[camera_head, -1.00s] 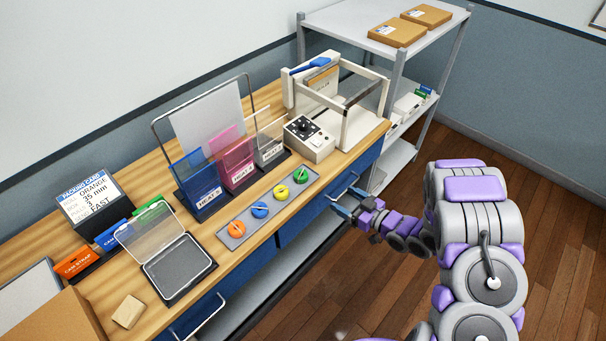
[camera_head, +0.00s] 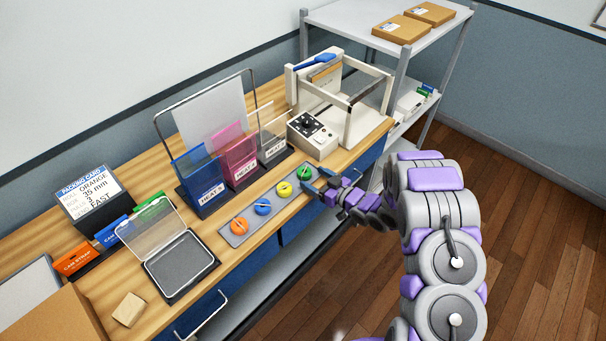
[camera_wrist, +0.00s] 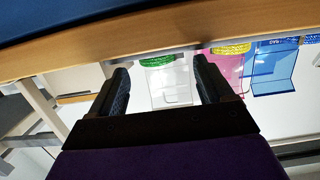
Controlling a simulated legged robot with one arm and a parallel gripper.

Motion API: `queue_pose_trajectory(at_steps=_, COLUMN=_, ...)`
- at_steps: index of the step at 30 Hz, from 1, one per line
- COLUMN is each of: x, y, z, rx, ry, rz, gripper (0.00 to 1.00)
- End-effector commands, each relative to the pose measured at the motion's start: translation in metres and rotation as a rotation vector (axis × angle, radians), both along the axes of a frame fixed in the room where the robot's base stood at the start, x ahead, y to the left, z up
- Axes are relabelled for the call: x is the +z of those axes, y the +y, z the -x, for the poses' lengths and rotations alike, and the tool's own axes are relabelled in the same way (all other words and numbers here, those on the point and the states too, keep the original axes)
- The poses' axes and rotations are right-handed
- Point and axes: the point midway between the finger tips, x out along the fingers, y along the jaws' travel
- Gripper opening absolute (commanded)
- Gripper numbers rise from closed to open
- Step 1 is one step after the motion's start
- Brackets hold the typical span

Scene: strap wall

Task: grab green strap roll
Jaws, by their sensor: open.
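The green strap roll (camera_head: 304,174) sits at the right end of a grey tray (camera_head: 236,239) on the bench, near its front edge. My gripper (camera_head: 318,181) is open and just right of the green roll, level with the tray's end. In the wrist view, the green roll (camera_wrist: 157,61) appears between the two spread fingertips of my gripper (camera_wrist: 160,70), farther out. The picture there looks inverted. I see no contact with the roll.
Yellow (camera_head: 284,189), blue (camera_head: 263,207) and orange (camera_head: 239,225) rolls share the tray. Behind stand coloured card holders (camera_head: 240,160) and a white control box (camera_head: 313,136). A white frame machine (camera_head: 362,120) stands behind the gripper. An open clear case (camera_head: 181,266) lies left.

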Motion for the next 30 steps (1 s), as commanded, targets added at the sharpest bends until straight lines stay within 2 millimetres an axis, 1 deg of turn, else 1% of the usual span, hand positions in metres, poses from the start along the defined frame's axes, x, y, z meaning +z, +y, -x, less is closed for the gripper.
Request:
queue_pose_trajectory(at_steps=3, x=-0.004, y=0.014, z=-0.01, rx=0.003, ry=-0.001, rz=-0.003, gripper=0.8)
queue_pose_trajectory(at_steps=9, x=-0.007, y=0.031, z=-0.026, rx=0.001, ry=0.0, rz=-0.002, gripper=0.8)
queue_pose_trajectory(at_steps=12, x=-0.007, y=0.035, z=-0.028, rx=0.001, ry=0.0, rz=-0.001, gripper=0.8)
queue_pose_trajectory(at_steps=18, x=-0.006, y=0.035, z=-0.028, rx=0.0, ry=0.001, rz=-0.001, gripper=0.8)
queue_pose_trajectory(at_steps=30, x=-0.006, y=0.035, z=-0.028, rx=0.0, ry=0.0, rz=-0.001, gripper=0.42)
